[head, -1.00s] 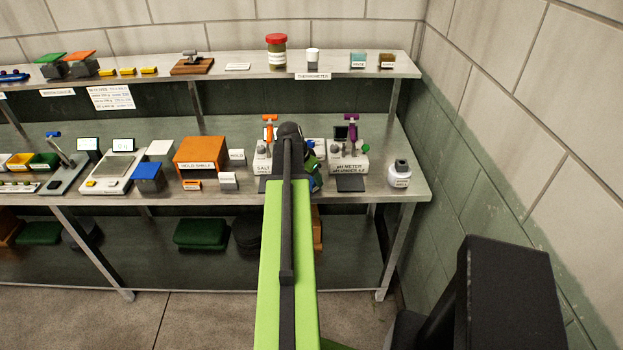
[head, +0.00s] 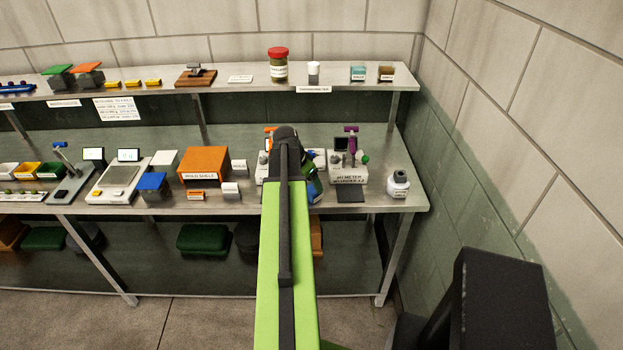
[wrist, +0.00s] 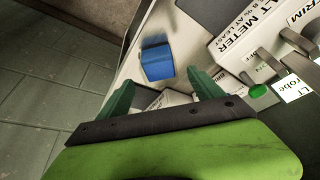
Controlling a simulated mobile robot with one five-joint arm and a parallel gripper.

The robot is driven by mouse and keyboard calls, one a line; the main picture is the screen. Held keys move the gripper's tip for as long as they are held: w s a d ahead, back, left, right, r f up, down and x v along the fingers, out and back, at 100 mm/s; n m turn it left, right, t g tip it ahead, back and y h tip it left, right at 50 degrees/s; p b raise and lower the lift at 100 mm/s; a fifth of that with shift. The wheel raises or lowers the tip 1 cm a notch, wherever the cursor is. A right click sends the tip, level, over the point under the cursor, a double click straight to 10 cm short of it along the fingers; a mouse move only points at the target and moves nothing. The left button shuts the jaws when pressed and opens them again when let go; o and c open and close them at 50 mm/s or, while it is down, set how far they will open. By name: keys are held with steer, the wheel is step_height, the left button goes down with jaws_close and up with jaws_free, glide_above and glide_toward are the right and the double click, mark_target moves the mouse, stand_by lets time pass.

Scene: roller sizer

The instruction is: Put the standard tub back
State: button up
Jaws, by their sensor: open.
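A small blue block-like tub (wrist: 157,60) lies on the pale bench surface in the wrist view, close to the salt meter (wrist: 260,45). I cannot read a label on it, so I cannot confirm it is the standard tub. My gripper (wrist: 163,88) is open, with its two dark green fingers apart. The blue tub is just beyond the fingertips, apart from them, and nothing is held. In the head view my arm hides most of the gripper and the salt meter; a bit of blue (head: 315,193) shows beside the arm.
The pH meter (head: 348,172) stands right of my arm, with a white bottle (head: 398,184) beyond it. An orange box (head: 205,162), a blue-topped block (head: 152,182) and a scale (head: 118,180) stand left. The upper shelf (head: 225,85) holds a red-lidded jar (head: 278,66).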

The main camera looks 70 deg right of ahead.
steer(key=p+v, duration=0.5)
steer(key=v, duration=0.2)
steer(key=shift+r, duration=0.2)
steer(key=w+a+f+n+t+y, duration=0.15)
steer(key=w+a+n, duration=0.85)
steer(key=w+a, duration=1.45)
steer(key=w+a+n+y, duration=0.1)
steer(key=a+n, duration=0.5)
steer(key=a, duration=1.3)
steer(key=w+a+n+y, duration=0.1)
steer(key=w+a+n, duration=0.3)
steer(key=a, duration=1.5)
steer(key=n, duration=0.2)
steer(key=shift+f+n, duration=0.2)
steer(key=shift+n, duration=0.2)
